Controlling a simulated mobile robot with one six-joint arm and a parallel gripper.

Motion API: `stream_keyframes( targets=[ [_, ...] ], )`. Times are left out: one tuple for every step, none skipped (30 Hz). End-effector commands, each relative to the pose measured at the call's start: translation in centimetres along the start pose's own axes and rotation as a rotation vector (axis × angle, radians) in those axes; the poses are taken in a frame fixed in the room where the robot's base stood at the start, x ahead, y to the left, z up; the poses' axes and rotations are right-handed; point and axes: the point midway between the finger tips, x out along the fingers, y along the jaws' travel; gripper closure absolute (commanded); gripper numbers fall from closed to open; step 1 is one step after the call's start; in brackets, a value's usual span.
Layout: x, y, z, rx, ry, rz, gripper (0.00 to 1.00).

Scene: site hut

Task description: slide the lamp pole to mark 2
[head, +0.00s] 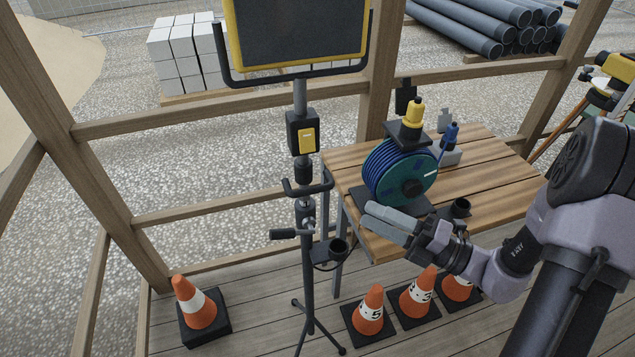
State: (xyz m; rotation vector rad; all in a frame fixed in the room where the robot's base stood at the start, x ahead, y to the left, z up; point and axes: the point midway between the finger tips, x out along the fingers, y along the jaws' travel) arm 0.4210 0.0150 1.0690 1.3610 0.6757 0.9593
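The lamp pole (307,262) stands upright on a tripod foot, left of the wooden table. At its top is a yellow-framed lamp head (298,38), cut off by the upper edge. Below that are a black box with a yellow switch (305,136), a dark forked bracket (307,188) and a side handle (285,234). I cannot make out a mark 2 on the pole. My gripper (367,214) points left over the table's front edge, apart from the pole and to its right. Its two grey fingers lie close together in this view; any gap is unclear.
Several orange cones (195,303) stand on the deck around the tripod. Wooden rails (220,207) run behind.

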Motion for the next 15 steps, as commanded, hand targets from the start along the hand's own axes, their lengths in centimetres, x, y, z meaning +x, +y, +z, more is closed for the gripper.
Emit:
stream_keyframes(
  targets=[
    [1.6, -0.3, -0.2, -0.002, 0.009, 0.001, 0.64],
    [2.5, -0.3, -0.3, -0.002, 0.009, 0.001, 0.64],
    [3.7, -0.3, -0.3, -0.003, 0.011, 0.0, 0.64],
    [4.6, -0.3, -0.3, -0.003, 0.011, 0.0, 0.64],
    [5.5, -0.3, -0.4, -0.003, 0.01, 0.001, 0.64],
    [6.7, -0.3, -0.3, -0.005, 0.01, 0.0, 0.64],
    [7.5, -0.3, -0.3, -0.004, 0.01, 0.0, 0.64],
    [8.2, -0.2, -0.4, -0.004, 0.01, 0.001, 0.64],
    [9.2, -0.2, -0.3, -0.005, 0.01, 0.0, 0.64],
    [9.9, -0.2, -0.3, -0.005, 0.01, 0.0, 0.64],
    [10.5, -0.2, -0.3, -0.005, 0.009, 0.0, 0.64],
    [11.2, -0.2, -0.3, -0.004, 0.009, 0.0, 0.64],
    [11.7, -0.2, -0.3, -0.006, 0.008, -0.001, 0.64],
    [12.1, -0.2, -0.3, -0.006, 0.009, -0.001, 0.64],
    [12.6, -0.1, -0.3, -0.005, 0.007, -0.001, 0.64]
  ],
)
